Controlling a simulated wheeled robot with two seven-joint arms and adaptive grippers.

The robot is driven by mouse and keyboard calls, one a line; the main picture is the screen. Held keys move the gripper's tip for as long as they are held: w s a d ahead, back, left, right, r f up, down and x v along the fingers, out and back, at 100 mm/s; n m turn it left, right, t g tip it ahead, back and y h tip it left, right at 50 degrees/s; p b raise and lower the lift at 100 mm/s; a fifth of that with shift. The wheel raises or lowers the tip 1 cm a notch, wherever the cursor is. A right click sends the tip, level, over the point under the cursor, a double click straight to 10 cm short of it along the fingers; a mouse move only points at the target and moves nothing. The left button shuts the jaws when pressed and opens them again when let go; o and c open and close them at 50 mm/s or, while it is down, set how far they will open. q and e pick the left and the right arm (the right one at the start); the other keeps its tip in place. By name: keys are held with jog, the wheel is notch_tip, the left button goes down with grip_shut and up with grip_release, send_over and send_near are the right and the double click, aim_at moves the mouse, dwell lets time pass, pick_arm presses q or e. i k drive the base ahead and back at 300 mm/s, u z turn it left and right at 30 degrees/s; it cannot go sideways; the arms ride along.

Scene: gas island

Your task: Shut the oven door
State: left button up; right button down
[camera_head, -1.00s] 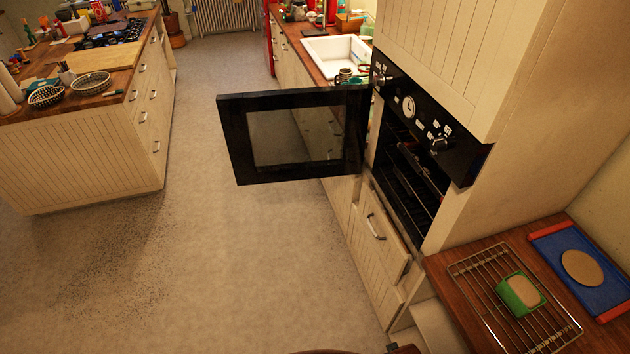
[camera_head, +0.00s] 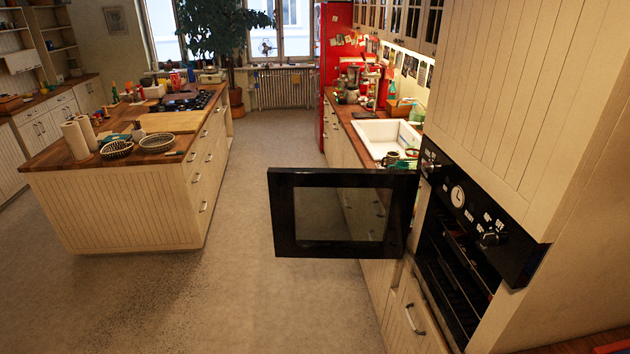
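The oven door (camera_head: 284,215) is a black frame with a glass window. It stands wide open, swung out to the left from the wall oven and hinged at its right side. The oven (camera_head: 452,262) is built into a tall cream cabinet at the right. Its racks show inside the dark cavity. Above the cavity is a black control panel (camera_head: 474,208) with a clock and knobs. Neither of my grippers is in view.
A kitchen island (camera_head: 120,205) with baskets and a hob stands at the left. A counter with a white sink (camera_head: 388,140) runs behind the door. The floor (camera_head: 240,300) between island and oven is clear. A wooden worktop edge (camera_head: 575,346) shows at lower right.

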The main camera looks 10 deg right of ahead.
aim_at(404, 184)
jog(key=u, duration=0.75)
jog(key=i, duration=3.95)
jog(key=z, duration=1.85)
jog(key=i, duration=0.95)
jog(key=z, duration=1.35)
jog(key=i, duration=0.4)
jog(key=z, duration=1.15)
